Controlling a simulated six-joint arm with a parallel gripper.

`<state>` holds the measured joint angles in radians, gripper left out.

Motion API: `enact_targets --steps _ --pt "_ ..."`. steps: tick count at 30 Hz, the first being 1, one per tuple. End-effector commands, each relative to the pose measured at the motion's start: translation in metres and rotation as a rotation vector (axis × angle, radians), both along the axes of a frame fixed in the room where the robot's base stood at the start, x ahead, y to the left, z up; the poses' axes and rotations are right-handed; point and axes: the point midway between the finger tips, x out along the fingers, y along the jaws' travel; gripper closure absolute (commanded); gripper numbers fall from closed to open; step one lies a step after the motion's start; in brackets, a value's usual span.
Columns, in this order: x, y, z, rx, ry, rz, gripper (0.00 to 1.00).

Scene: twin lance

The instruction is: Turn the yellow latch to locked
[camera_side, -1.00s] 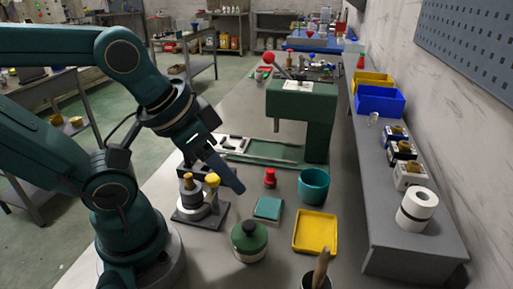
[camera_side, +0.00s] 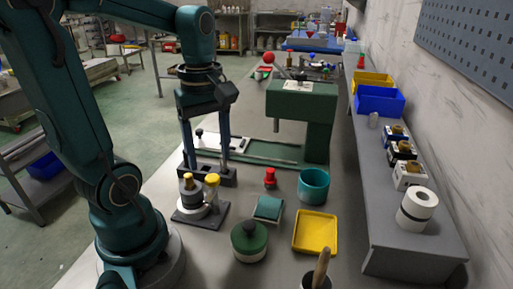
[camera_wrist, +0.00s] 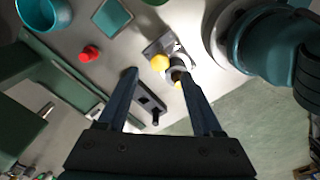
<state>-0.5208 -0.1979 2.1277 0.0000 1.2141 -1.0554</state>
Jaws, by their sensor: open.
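A grey round fixture on a dark square plate (camera_side: 190,214) carries two yellow-topped parts. One yellow knob (camera_side: 188,178) stands on top of the round body, and another yellow top (camera_side: 212,179) stands at its right. I cannot tell which is the latch or how it is turned. In the wrist view a yellow top (camera_wrist: 160,62) shows between the finger lines, with more yellow (camera_wrist: 178,86) partly hidden by the grey body. My gripper (camera_side: 206,163) is open and empty, pointing down behind the fixture, with fingers well apart. It also shows in the wrist view (camera_wrist: 160,74).
A dark slotted bracket (camera_side: 212,173) stands just behind the fixture, near my fingertips. A red knob (camera_side: 270,178), a teal cup (camera_side: 313,186), a green square pad (camera_side: 268,208), a green-topped jar (camera_side: 249,241) and a yellow tray (camera_side: 315,232) stand right. A green press (camera_side: 310,110) rises behind.

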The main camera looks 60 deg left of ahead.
Motion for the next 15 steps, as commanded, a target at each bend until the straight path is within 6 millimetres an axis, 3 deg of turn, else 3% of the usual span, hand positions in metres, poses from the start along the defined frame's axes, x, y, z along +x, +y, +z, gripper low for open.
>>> enact_targets --steps 9,15 --pt "-0.001 -0.001 -0.036 -0.001 0.003 -0.004 0.33" --pt "-0.001 -0.001 -0.046 0.001 0.0 -0.005 0.33"
